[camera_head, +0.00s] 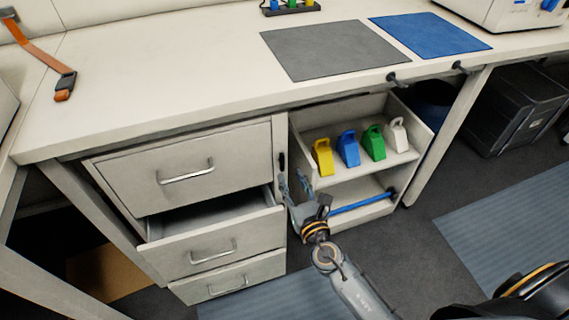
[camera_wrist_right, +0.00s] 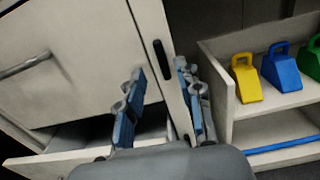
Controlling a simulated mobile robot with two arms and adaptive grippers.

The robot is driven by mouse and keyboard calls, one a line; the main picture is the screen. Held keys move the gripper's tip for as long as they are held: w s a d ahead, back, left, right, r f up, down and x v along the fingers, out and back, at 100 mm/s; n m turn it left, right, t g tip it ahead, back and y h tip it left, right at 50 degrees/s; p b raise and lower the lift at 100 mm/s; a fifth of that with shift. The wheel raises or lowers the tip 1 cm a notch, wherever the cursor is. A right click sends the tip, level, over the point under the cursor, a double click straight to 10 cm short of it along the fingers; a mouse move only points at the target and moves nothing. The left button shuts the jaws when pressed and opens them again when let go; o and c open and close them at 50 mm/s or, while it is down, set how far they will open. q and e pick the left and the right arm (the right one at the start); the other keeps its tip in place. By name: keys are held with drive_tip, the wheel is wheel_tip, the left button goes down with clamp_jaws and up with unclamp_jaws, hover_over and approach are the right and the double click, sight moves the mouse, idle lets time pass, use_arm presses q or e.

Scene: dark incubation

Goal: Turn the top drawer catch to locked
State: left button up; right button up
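The top drawer (camera_head: 185,172) is closed, with a metal bar handle; part of its front also shows in the right wrist view (camera_wrist_right: 70,65). A small black upright catch (camera_head: 282,162) sits on the cabinet's pale front post beside this drawer. In the right wrist view the catch (camera_wrist_right: 163,60) looks long, dark and nearly vertical, beyond the fingertips. My right gripper (camera_head: 294,188) is just below and right of the catch. Its blue-padded fingers (camera_wrist_right: 158,80) are apart with nothing between them. No contact with the catch is clear. My left gripper is not in view.
The middle drawer (camera_head: 215,242) is pulled partly open below. To the right, an open shelf unit (camera_head: 360,172) holds yellow, blue, green and white handled blocks, with a blue bar (camera_head: 362,202) lower down. The worktop (camera_head: 180,85) overhangs the drawers.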

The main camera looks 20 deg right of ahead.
sight(283, 161)
drive_tip(key=w, duration=0.6)
drive_tip(key=shift+s+a, duration=0.1)
clamp_jaws()
